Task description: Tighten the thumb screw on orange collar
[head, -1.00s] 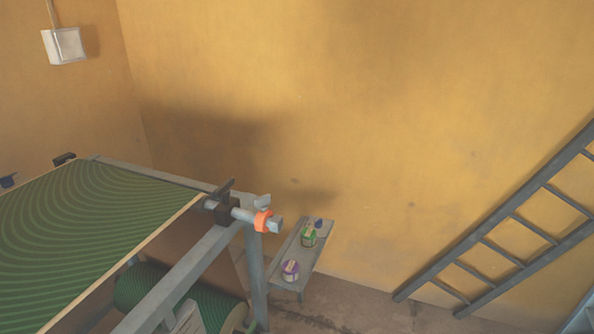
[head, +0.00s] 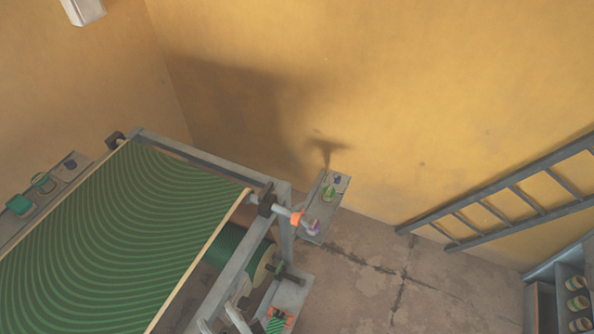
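The orange collar (head: 297,217) sits around the end of a pale grey shaft that sticks out from the right corner of the press frame. It is small in the head view. Its thumb screw is too small to make out clearly now, so I cannot tell how far it is turned. A dark block (head: 266,203) holds the shaft on the frame, left of the collar. My gripper is not in view.
The green striped bed (head: 150,220) of the press fills the left. A narrow shelf with small pots (head: 328,194) stands behind the collar by the wall. A ladder (head: 500,195) leans right. A rack (head: 560,285) stands lower right. Open floor (head: 400,285) lies between.

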